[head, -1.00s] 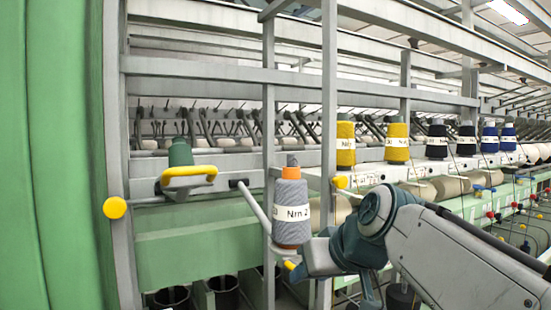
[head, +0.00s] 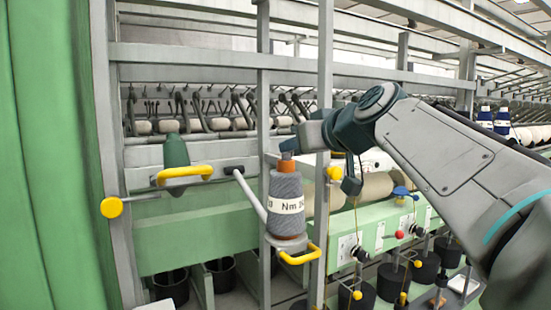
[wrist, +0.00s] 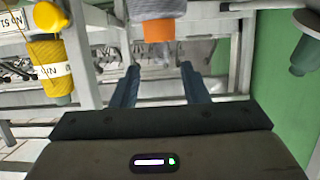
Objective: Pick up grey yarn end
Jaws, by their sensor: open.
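The grey yarn cone (head: 286,195) with a white "Nm" label stands upright on its holder, which has a yellow handle (head: 300,256). An orange tube top (head: 287,166) sticks out above the grey winding. My gripper (head: 291,146) is at the height of the tube's top, close to it. In the wrist view my gripper (wrist: 158,68) is open, its two blue fingers apart, with nothing visible between the tips. The orange tube top (wrist: 158,29) and grey winding (wrist: 156,8) show just beyond the fingers. No loose grey yarn end can be made out.
A grey upright post (head: 325,100) stands close to the right of the cone, another (head: 264,90) to its left. An empty green holder (head: 175,151) with a yellow handle is further left. A yellow cone (wrist: 50,65) shows in the wrist view. Dark buckets (head: 223,272) stand below.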

